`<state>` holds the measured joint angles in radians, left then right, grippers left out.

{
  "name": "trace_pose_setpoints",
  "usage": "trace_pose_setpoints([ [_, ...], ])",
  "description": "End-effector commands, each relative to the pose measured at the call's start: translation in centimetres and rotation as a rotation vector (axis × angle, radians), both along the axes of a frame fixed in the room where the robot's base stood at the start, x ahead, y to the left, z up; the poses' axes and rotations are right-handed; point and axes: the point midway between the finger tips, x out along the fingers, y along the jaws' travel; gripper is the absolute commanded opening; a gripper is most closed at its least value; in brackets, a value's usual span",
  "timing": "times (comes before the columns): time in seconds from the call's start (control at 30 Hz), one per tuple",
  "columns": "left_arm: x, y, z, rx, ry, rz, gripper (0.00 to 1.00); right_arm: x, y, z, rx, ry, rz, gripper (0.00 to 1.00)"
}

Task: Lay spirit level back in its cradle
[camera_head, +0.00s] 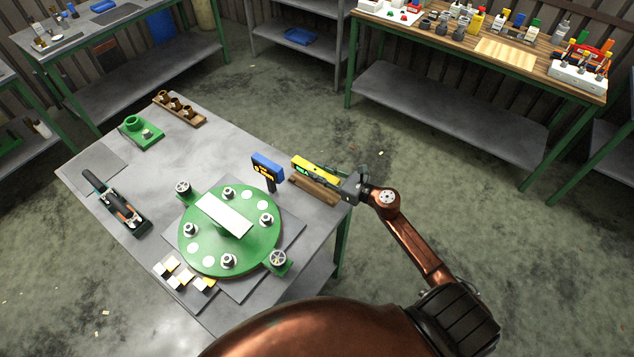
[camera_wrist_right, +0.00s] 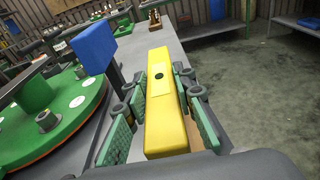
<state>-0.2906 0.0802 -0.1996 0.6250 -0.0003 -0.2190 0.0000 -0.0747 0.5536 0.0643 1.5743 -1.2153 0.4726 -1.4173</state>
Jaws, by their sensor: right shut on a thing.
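The yellow spirit level (camera_head: 314,170) is at the right edge of the table, just above its wooden cradle (camera_head: 317,189). In the right wrist view the level (camera_wrist_right: 165,105) runs lengthwise between the finger pads. My right gripper (camera_head: 346,186) is shut on the level's near end. I cannot tell whether the level touches the cradle; the cradle is mostly hidden in the wrist view. My left gripper is not in view.
A blue-headed device (camera_head: 267,168) stands close left of the level. The green round disperser plate (camera_head: 229,256) with several fittings fills the table's middle. A black tool (camera_head: 118,205) lies at the left. Open floor lies right of the table.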

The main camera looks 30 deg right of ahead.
Motion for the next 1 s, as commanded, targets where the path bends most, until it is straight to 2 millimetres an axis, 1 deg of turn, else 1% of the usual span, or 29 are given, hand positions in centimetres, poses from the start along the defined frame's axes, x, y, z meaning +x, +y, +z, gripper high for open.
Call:
trace_pose_setpoints([
  [0.03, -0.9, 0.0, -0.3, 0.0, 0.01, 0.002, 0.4, 0.1, 0.1, -0.7, 0.005, -0.002, 0.0, 0.0],
  [0.1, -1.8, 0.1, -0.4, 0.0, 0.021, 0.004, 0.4, 0.1, 0.1, -1.3, 0.003, -0.003, 0.001, 0.0],
  [0.23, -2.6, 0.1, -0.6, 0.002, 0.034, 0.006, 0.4, 0.1, 0.1, -2.4, 0.002, -0.004, 0.0, 0.0],
  [0.3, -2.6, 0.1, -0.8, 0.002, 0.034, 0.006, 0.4, 0.1, 0.0, -3.5, 0.004, -0.003, -0.001, 0.0],
  [0.43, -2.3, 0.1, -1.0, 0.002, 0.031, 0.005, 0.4, 0.1, 0.0, -5.0, 0.004, -0.004, -0.001, 0.0],
  [0.5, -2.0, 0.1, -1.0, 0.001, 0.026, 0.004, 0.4, 0.1, 0.0, -5.3, 0.002, -0.005, 0.0, 0.0],
  [0.7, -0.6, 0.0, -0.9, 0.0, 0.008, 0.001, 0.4, 0.1, 0.0, -5.3, 0.0, -0.005, 0.0, 0.0],
  [0.9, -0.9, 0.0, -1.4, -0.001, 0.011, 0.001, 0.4, 0.0, 0.0, -5.8, 0.0, -0.004, 0.0, 0.0],
  [0.93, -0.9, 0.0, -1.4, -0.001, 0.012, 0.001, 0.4, 0.0, 0.0, -5.9, -0.001, -0.003, 0.0, 0.25],
  [1.0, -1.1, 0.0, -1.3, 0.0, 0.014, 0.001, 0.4, 0.0, 0.0, -5.8, -0.001, -0.003, 0.0, 0.29],
])
